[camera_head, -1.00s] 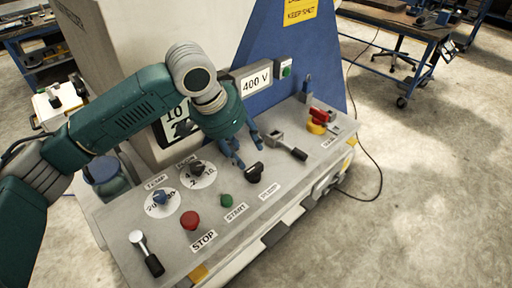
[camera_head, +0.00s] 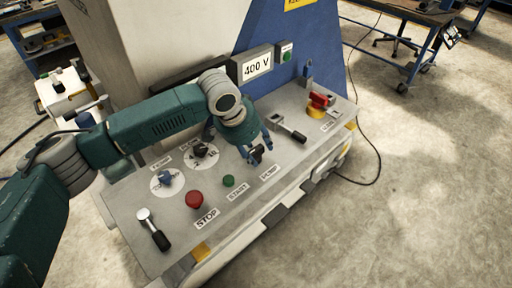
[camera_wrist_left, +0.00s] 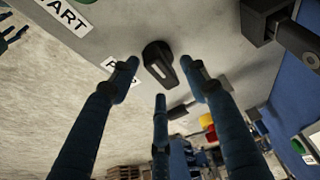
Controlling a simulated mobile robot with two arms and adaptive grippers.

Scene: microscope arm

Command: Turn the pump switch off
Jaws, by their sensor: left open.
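The pump switch is a black knob (camera_head: 257,153) on the grey console, above the PUMP label (camera_head: 270,172). In the left wrist view the knob (camera_wrist_left: 160,62) shows clearly, with a pale mark line. My left gripper (camera_head: 257,158) is open with its blue fingers spread around the knob; in the left wrist view its fingertips (camera_wrist_left: 160,76) lie on both sides of it and below it. I see no clear contact. Blue finger-like parts, apparently my right gripper (camera_wrist_left: 12,36), show at the left wrist view's upper left edge; their opening is unclear.
Nearby on the console (camera_head: 178,232) are a green START button (camera_head: 228,181), a red STOP button (camera_head: 194,199), two dials, and a black-handled lever (camera_head: 292,131). A red and yellow switch (camera_head: 318,106) is farther right. Another lever (camera_head: 153,230) stands at the near left.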

